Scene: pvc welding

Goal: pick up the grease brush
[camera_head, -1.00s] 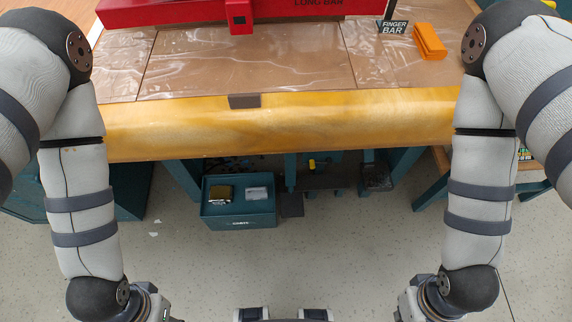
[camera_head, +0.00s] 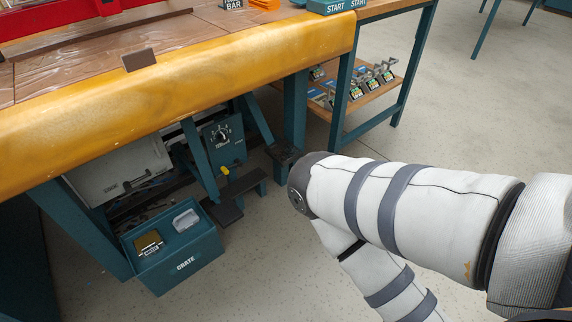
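I cannot make out a grease brush in this view. A teal crate (camera_head: 190,273) stands on the floor below the bench. It holds a yellow-brown block-like item (camera_head: 148,240) and a pale grey item (camera_head: 185,220); neither clearly reads as a brush. My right arm comes in from the right edge, bends at the dark joint near the middle, and runs down out of the picture. Its gripper is out of the frame. My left arm and gripper are not in view.
The yellow-fronted bench (camera_head: 200,90) spans the upper left. A side table's lower wooden shelf (camera_head: 385,93) holds several small items. A dark pedal with a yellow part (camera_head: 224,170) sits below the bench. Open speckled floor (camera_head: 480,120) lies to the right.

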